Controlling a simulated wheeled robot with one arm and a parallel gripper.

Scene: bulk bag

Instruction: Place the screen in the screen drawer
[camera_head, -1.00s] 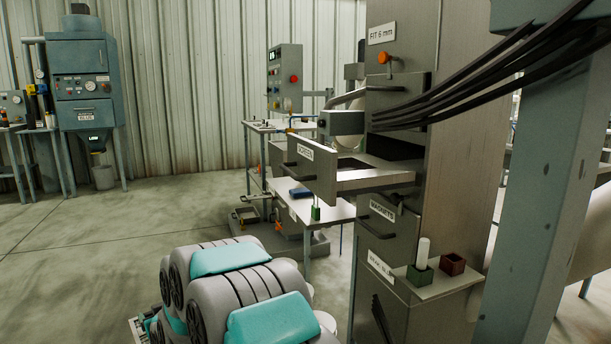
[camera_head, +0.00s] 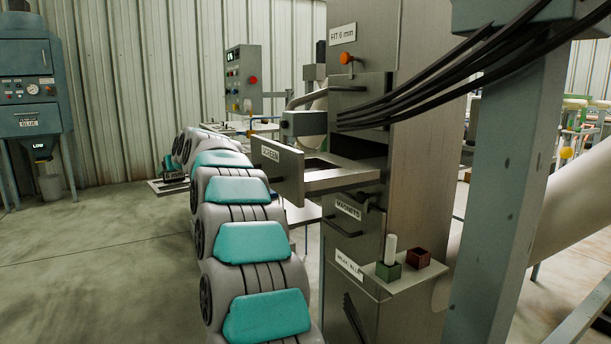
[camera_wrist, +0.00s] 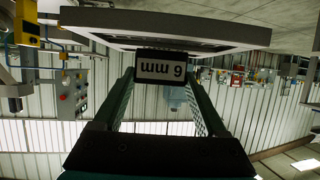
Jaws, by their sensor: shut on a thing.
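The screen (camera_wrist: 160,32) is a flat panel with a pale grey frame, seen edge-on across the top of the wrist view. Its black tab reads "6 mm" (camera_wrist: 161,68) upside down. My gripper (camera_wrist: 162,75) has green fingers on either side of this tab and is shut on the screen there. The screen drawer (camera_head: 282,172), with a "SCREEN" label, stands pulled out of the tall metal housing (camera_head: 425,150) in the head view. Its visible inside looks empty.
A "MAGNETS" drawer (camera_head: 348,208) sits shut below. A small shelf (camera_head: 395,280) with a green holder (camera_head: 388,271) and a red box (camera_head: 418,258) juts from the housing. Black cables and a grey post (camera_head: 505,200) stand at right. Open floor lies left.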

